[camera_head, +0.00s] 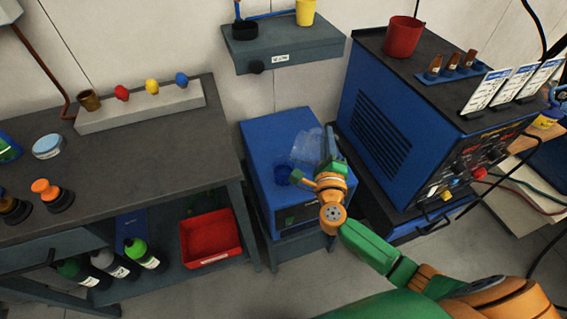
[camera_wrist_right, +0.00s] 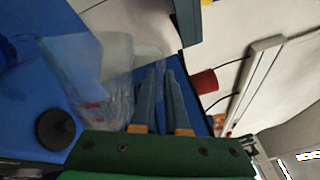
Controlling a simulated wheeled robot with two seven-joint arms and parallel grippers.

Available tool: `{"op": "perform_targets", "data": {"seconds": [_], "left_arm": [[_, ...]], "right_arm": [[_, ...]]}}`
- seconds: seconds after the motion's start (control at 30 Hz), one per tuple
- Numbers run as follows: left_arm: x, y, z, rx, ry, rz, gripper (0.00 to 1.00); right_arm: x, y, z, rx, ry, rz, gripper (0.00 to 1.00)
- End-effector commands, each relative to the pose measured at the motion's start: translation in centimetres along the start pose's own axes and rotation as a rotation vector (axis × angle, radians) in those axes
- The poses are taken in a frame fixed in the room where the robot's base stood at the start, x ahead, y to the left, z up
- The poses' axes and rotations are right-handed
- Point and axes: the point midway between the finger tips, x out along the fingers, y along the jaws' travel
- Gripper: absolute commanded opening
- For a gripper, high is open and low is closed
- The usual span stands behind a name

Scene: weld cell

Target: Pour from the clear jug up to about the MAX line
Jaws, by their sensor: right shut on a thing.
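The clear jug (camera_head: 305,148) is above the top of a blue box-shaped unit (camera_head: 262,138). It looks tilted, with its lower left end near a round, dark blue opening or cup (camera_head: 282,175) on the unit. My right gripper (camera_head: 331,165) is shut on the jug at its right side. In the right wrist view the two fingers (camera_wrist_right: 165,95) lie against the see-through jug (camera_wrist_right: 117,62), which has a small red mark. I cannot make out the liquid level or a MAX line. My left gripper is not in view.
A large blue machine (camera_head: 385,115) stands close on the right, with a red cup (camera_head: 402,37) on top. A wall shelf (camera_head: 288,55) is behind. A dark workbench (camera_head: 120,150) is on the left. A black round part (camera_wrist_right: 57,130) shows in the right wrist view.

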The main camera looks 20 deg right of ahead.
Motion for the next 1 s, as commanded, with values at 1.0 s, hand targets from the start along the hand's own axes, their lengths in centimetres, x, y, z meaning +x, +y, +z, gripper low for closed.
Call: {"op": "perform_targets", "data": {"seconds": [1.0], "left_arm": [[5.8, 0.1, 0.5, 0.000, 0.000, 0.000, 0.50]], "right_arm": [[-0.2, 3.3, -5.5, 0.441, 0.033, -0.006, 0.00]]}}
